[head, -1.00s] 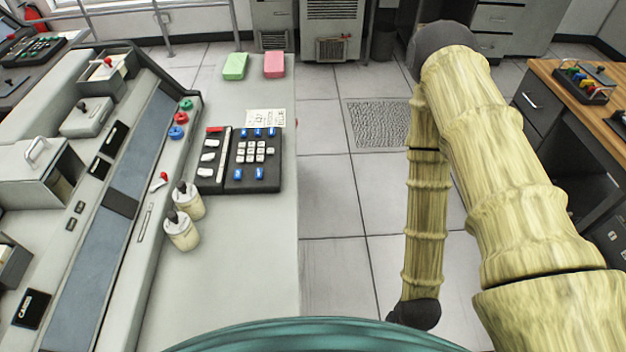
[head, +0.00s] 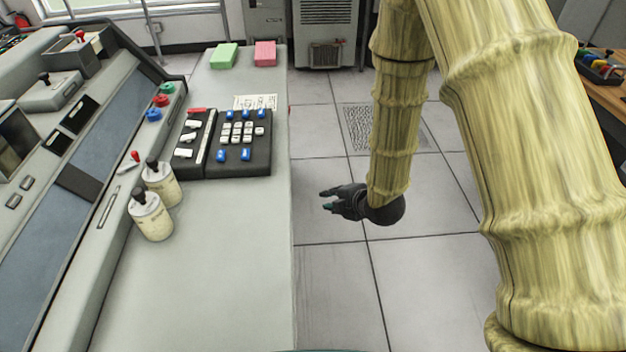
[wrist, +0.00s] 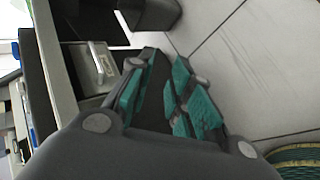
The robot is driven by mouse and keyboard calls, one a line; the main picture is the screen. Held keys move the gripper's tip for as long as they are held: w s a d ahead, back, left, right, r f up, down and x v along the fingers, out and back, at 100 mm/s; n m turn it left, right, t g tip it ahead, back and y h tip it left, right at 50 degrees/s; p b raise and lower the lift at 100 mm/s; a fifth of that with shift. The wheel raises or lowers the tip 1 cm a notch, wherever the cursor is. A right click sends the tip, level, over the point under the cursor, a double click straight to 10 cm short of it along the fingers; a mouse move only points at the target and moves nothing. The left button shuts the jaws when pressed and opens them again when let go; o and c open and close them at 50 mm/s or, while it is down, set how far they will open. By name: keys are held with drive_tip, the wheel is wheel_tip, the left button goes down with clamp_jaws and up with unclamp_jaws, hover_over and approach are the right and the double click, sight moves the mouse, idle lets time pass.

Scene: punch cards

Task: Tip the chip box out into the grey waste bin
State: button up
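My gripper (head: 338,201) hangs in the aisle, just right of the grey console's edge, its fingers pointing left. In the wrist view its teal-padded fingers (wrist: 165,72) are apart, with nothing seen between them. A light grey box front with a handle (wrist: 98,66), which looks like the chip box, sits in a dark opening in the console side. It is left of the fingertips and apart from them. A dark grey bin (wrist: 151,12), likely the waste bin, stands on the floor at the top of the wrist view. The head view shows neither clearly.
The grey console top (head: 215,265) is left of my gripper, with a keypad (head: 240,142), two white bottle-like containers (head: 152,214) and green (head: 224,56) and pink (head: 265,54) blocks. The tiled floor (head: 425,265) around my gripper is clear. A wooden desk stands at far right.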

drive_tip(key=w+a+r+n+t+y+b, duration=0.1)
drive_tip(key=w+a+r+n+b, duration=0.3)
drive_tip(key=n, duration=0.4)
wheel_tip(320, 180, up, 3)
drive_tip(key=shift+w+a+f+t+y, duration=0.1)
drive_tip(key=shift+w+a+t+y, duration=0.2)
drive_tip(key=shift+w+a+y, duration=0.6)
drive_tip(key=shift+w+d+f, duration=0.1)
drive_tip(key=shift+w+d, duration=0.15)
drive_tip(key=shift+w, duration=0.05)
drive_tip(key=b+x, duration=0.1)
drive_tip(key=x, duration=0.9)
drive_tip(key=shift+w+f, duration=0.25)
drive_tip(key=shift+f, duration=0.05)
clamp_jaws()
